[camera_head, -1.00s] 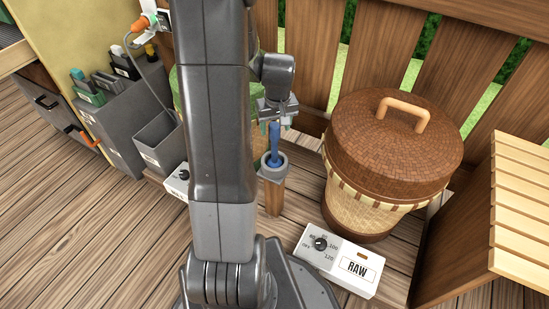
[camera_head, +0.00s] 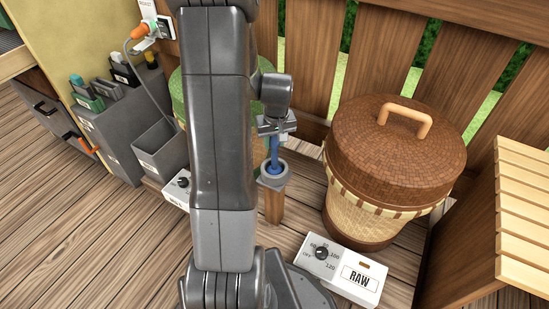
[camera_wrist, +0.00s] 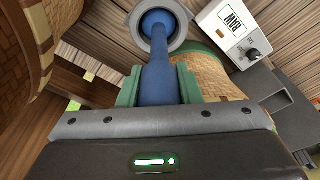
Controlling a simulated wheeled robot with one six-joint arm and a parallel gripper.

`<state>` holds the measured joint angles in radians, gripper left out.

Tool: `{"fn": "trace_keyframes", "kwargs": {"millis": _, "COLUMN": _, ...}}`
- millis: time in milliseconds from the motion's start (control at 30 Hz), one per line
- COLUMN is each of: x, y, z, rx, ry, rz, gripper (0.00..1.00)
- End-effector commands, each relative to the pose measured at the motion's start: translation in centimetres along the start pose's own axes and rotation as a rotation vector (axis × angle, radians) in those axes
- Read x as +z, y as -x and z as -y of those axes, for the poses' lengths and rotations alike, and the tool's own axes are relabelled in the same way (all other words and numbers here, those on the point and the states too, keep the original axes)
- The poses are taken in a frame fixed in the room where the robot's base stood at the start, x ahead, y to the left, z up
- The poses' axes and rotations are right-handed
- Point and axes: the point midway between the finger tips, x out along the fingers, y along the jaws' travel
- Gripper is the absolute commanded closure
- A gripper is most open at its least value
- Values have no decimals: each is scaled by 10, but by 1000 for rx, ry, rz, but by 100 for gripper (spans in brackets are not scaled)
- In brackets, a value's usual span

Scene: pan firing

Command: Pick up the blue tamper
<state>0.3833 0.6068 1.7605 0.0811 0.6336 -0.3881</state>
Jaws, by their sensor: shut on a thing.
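The blue tamper (camera_head: 274,150) stands upright in a grey ring-shaped holder (camera_head: 272,181) on a wooden post in the head view. My gripper (camera_head: 275,131) is above the holder with its fingers around the upper part of the tamper. In the wrist view the blue tamper (camera_wrist: 160,70) runs between the green fingers of my gripper (camera_wrist: 158,86), which are shut on it. Its far end lies within the grey ring of the holder (camera_wrist: 184,42). I cannot tell whether its lower end still rests on the holder's bottom.
A large brown-lidded basket (camera_head: 393,150) stands right of the holder. A white control box marked RAW (camera_head: 341,270) lies in front of it. A grey open bin (camera_head: 160,152) and a second white box (camera_head: 178,187) stand to the left. A wooden fence (camera_head: 316,60) closes the back.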

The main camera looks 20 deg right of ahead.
Motion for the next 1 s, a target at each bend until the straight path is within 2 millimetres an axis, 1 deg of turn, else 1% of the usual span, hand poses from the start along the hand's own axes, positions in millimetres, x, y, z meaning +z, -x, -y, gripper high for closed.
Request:
{"fn": "trace_keyframes", "kwargs": {"millis": 67, "x": 0, "y": 2, "z": 0, "rx": 0, "ry": 0, "rz": -1, "gripper": 100}}
{"fn": "trace_keyframes", "kwargs": {"millis": 167, "x": -2, "y": 10, "z": 0, "rx": 1, "ry": 0, "rz": -2, "gripper": 100}}
{"fn": "trace_keyframes", "kwargs": {"millis": 267, "x": -5, "y": 29, "z": 0, "rx": 1, "ry": 0, "rz": -4, "gripper": 100}}
{"fn": "trace_keyframes", "kwargs": {"millis": 400, "x": -10, "y": 59, "z": 0, "rx": 2, "ry": 0, "rz": -5, "gripper": 100}}
{"fn": "trace_keyframes", "kwargs": {"millis": 500, "x": -12, "y": 77, "z": 0, "rx": 2, "ry": 0, "rz": -4, "gripper": 100}}
{"fn": "trace_keyframes", "kwargs": {"millis": 600, "x": -14, "y": 90, "z": 0, "rx": 1, "ry": 0, "rz": -2, "gripper": 100}}
{"fn": "trace_keyframes", "kwargs": {"millis": 733, "x": -15, "y": 98, "z": 0, "rx": 1, "ry": 0, "rz": -1, "gripper": 100}}
{"fn": "trace_keyframes", "kwargs": {"millis": 1000, "x": -15, "y": 99, "z": 0, "rx": 1, "ry": 0, "rz": -1, "gripper": 100}}
